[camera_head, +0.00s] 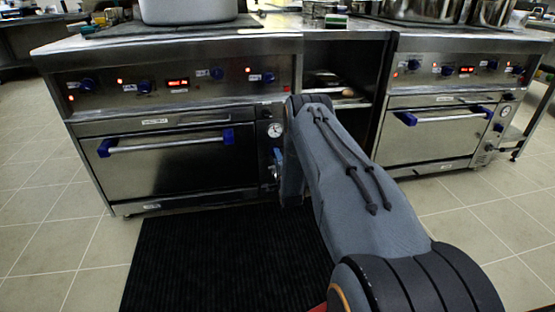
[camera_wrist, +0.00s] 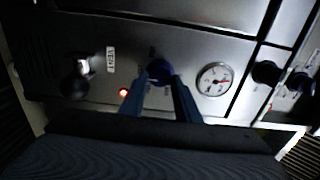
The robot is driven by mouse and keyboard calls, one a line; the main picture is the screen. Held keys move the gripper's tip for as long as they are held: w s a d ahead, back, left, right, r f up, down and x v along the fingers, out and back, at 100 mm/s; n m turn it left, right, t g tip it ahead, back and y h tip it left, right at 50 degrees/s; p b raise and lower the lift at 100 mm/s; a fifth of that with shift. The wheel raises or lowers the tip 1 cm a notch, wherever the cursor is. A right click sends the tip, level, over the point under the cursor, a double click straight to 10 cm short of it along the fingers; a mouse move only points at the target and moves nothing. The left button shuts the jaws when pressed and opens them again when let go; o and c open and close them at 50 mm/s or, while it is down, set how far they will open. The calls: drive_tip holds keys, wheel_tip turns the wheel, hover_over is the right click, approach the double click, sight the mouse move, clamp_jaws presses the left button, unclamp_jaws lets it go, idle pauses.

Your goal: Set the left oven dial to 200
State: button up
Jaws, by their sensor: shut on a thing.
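The left oven (camera_head: 165,160) stands at the left with its door closed. Its side panel right of the door carries a white round gauge (camera_head: 275,130), which also shows in the wrist view (camera_wrist: 215,79). Beside the gauge in the wrist view is a round blue dial (camera_wrist: 160,68). My gripper (camera_wrist: 160,80) has its two blue fingers on either side of this dial and is shut on it. In the head view my gripper (camera_head: 278,160) is at the panel below the gauge, and my arm hides the dial. I cannot read the dial's setting.
A small red light (camera_wrist: 123,92) and a valve (camera_wrist: 74,86) lie left of the dial in the wrist view. The left oven's door handle (camera_head: 168,144) sticks out nearby. A right oven (camera_head: 435,145) stands beyond open shelves. A black mat (camera_head: 215,255) covers the floor in front.

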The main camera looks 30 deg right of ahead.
drive_tip(key=shift+s+f, duration=0.1)
drive_tip(key=o, duration=1)
drive_tip(key=shift+o, duration=0.2)
drive_tip(key=p+v, duration=0.2)
drive_tip(key=v, duration=0.5)
drive_tip(key=shift+s+p, duration=0.3)
drive_tip(key=shift+s, duration=0.05)
drive_tip(key=shift+a, duration=0.15)
